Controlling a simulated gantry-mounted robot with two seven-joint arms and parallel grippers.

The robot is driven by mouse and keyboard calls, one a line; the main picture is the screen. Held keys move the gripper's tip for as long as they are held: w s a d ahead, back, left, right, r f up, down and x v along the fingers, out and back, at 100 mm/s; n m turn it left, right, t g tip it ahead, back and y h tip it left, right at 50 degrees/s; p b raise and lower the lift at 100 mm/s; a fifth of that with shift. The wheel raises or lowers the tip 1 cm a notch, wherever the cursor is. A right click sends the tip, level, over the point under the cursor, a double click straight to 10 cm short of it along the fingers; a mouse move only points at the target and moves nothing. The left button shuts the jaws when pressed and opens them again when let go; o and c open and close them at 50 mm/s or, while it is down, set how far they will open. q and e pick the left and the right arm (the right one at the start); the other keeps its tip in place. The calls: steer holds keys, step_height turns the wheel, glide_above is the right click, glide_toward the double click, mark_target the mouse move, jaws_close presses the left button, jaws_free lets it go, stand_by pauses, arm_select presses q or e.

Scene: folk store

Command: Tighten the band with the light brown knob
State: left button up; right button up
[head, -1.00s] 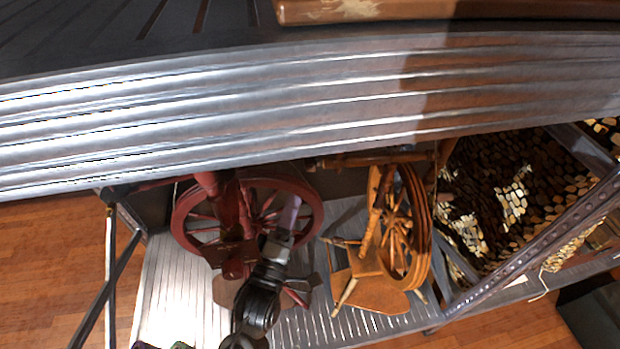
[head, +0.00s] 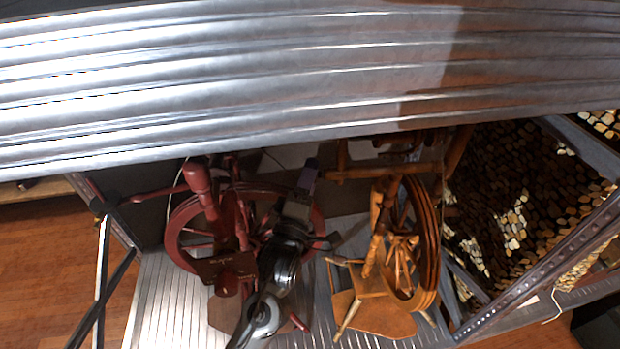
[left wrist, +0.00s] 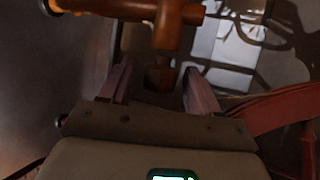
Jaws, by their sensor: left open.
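The light brown spinning wheel (head: 425,245) stands on the lower shelf, right of a dark red spinning wheel (head: 178,232). Its upper wooden bar (head: 385,172) ends close to my left gripper (head: 309,170), which reaches up between the two wheels. In the left wrist view, my left gripper (left wrist: 157,78) is open. An orange-brown turned wooden part (left wrist: 172,28) lies just beyond the fingertips, with a darker brown end (left wrist: 160,76) showing between the fingers. I cannot tell whether they touch, or which part is the knob. The band is not clear. My right gripper is not in view.
A ridged metal shelf edge (head: 300,85) hangs over both wheels. The red wheel's post (head: 198,178) stands close to the left of my arm. A diagonal metal strut (head: 540,265) and a patterned dark panel (head: 500,190) bound the right side. Slatted shelf (head: 165,300) is bare at the left.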

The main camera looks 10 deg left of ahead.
arm_select(q)
steer(key=shift+w+r, duration=0.15)
steer(key=shift+w, duration=0.1)
steer(key=c, duration=1)
steer(key=shift+o, duration=0.2)
steer(key=shift+f+m+t+h+b, duration=0.5)
steer(key=shift+t+b, duration=0.3)
steer(key=shift+b, duration=0.35)
steer(key=shift+r+m+t+h+b, duration=0.2)
steer(key=shift+m+t+h+b, duration=0.4)
steer(key=shift+m+b, duration=0.1)
steer(key=shift+r+m+h, duration=0.15)
steer(key=shift+m+h, duration=0.15)
steer(key=o, duration=1)
steer(key=shift+c, duration=0.2)
